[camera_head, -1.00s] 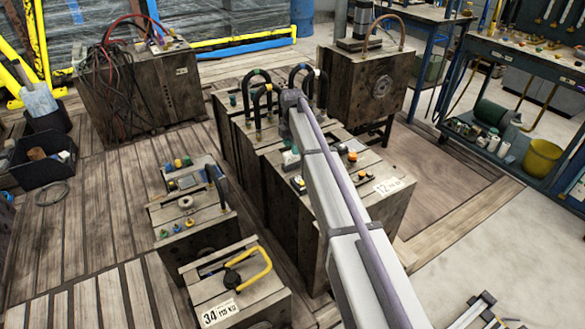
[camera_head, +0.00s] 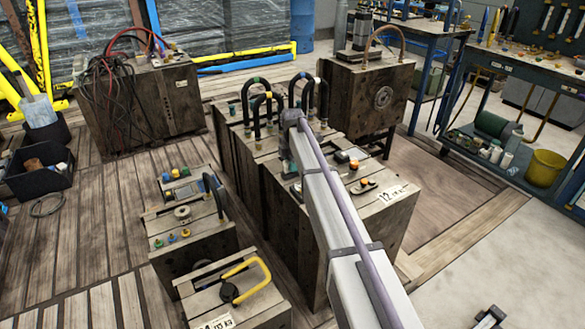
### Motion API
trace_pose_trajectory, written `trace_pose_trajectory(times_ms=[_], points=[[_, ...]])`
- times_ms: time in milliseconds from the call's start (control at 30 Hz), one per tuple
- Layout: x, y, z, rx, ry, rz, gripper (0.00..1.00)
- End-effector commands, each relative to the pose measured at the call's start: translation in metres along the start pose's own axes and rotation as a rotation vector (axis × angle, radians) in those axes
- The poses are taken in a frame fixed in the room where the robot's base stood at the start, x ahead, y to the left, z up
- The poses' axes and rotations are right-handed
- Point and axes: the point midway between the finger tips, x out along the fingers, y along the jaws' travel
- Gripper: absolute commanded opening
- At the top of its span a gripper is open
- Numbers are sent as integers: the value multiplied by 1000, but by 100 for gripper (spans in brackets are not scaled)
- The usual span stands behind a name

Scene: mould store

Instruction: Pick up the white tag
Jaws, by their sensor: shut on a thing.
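A white tag (camera_head: 393,193) marked "12" lies flat on the top right edge of the middle wooden-sided mould block (camera_head: 380,225). Another white tag (camera_head: 215,323), partly cut off by the bottom edge, is on the small front block (camera_head: 240,312) with the yellow handle. A small pale label (camera_head: 181,83) is on the back left block. My arm reaches from the bottom right to the middle block, its far end near the black hoses. My gripper's fingers are hidden by the arm, so I cannot see what is between them.
Black looped hoses (camera_head: 265,105) stand up from the middle blocks around the arm's end. A yellow handle (camera_head: 250,275) rises from the front block. A block with a copper-coloured hose (camera_head: 365,100) stands behind. A blue bench (camera_head: 490,150) is at right.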

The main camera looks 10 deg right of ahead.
Motion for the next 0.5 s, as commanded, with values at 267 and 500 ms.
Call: trace_pose_trajectory(times_ms=[267, 500], points=[[0, 0, 0, 0, 0, 0, 0], [-10, 0, 0, 0, 0, 0, 0]])
